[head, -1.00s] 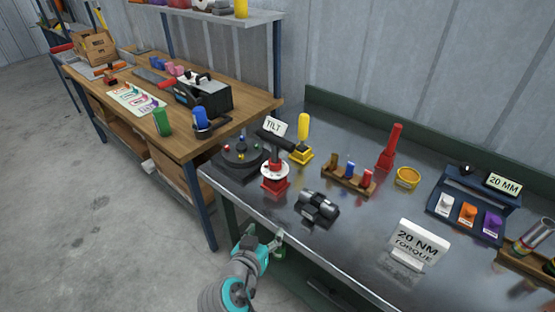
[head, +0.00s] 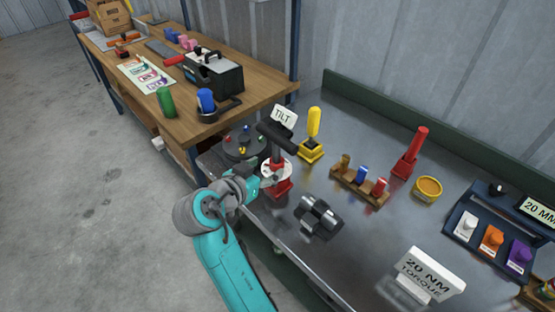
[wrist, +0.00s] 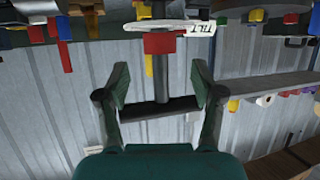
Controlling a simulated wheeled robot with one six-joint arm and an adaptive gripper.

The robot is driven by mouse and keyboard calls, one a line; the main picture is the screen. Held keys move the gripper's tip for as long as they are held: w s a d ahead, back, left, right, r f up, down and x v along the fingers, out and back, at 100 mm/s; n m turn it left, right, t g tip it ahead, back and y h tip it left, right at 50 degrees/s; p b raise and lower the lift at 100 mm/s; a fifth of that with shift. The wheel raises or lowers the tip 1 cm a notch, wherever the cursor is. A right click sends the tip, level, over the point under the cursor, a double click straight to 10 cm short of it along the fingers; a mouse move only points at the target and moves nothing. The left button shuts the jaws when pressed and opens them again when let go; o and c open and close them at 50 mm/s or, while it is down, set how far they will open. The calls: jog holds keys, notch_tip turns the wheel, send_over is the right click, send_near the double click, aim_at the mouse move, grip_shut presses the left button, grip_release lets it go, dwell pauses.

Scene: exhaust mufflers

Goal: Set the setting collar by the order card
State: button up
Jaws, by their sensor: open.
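A red stand with a white round plate (head: 277,172) carries a black post with a thick black crossbar (head: 277,137) on top, beside a TILT card (head: 284,116). I cannot tell which part is the setting collar. My gripper (head: 262,182) is at the near left side of this stand. In the wrist view my gripper (wrist: 160,78) is open and empty, and the picture is upside down. The post and the black crossbar (wrist: 160,110) show between the fingers; contact cannot be told. A sheet with coloured marks (head: 144,75) lies on the wooden table; its text is unreadable.
A dark round plate with coloured knobs (head: 242,142) lies behind my gripper. A yellow-handled tool (head: 313,135), a wooden rack (head: 357,186), a dark metal piece (head: 318,216) and a 20 NM TORQUE sign (head: 430,274) stand on the metal bench. A 20 MM stand (head: 478,215) is at right.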

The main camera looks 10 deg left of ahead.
aim_at(275, 163)
jog(key=shift+x, duration=3.15)
jog(key=c, duration=1.2)
